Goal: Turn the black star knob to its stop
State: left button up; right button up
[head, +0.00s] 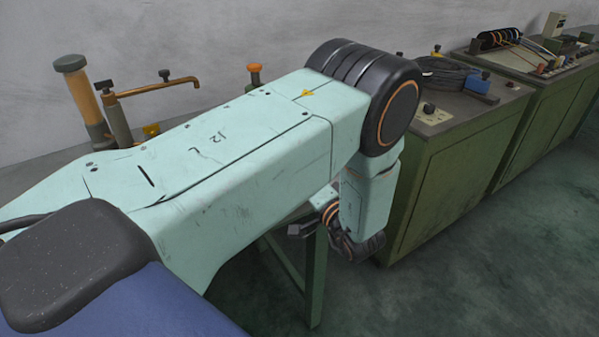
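My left arm comes in from the left and crosses the middle of the head view. It hides much of the bench behind it. At its far end, the dark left gripper (303,230) hangs low near the green bench leg, small and partly hidden. I cannot tell whether it is open or shut. A small black knob (429,108) stands on a pale plate on the green cabinet to the right, apart from the gripper. Another black knob (165,75) tops the copper pipe at the left. I cannot make out a star shape on either. My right gripper is not in view.
The green cabinet (455,165) carries a coil of black cable (450,77) and a blue block (478,82). A second cabinet (550,115) with cables stands behind. An amber cylinder (83,95) stands at the left. The floor (470,270) at lower right is clear.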

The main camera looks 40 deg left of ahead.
pick_arm(q)
jog(key=o, duration=1.1)
jog(key=shift+a, duration=0.15)
jog(key=shift+o, duration=0.3)
jog(key=shift+s, duration=0.1)
jog(key=shift+f, duration=0.1)
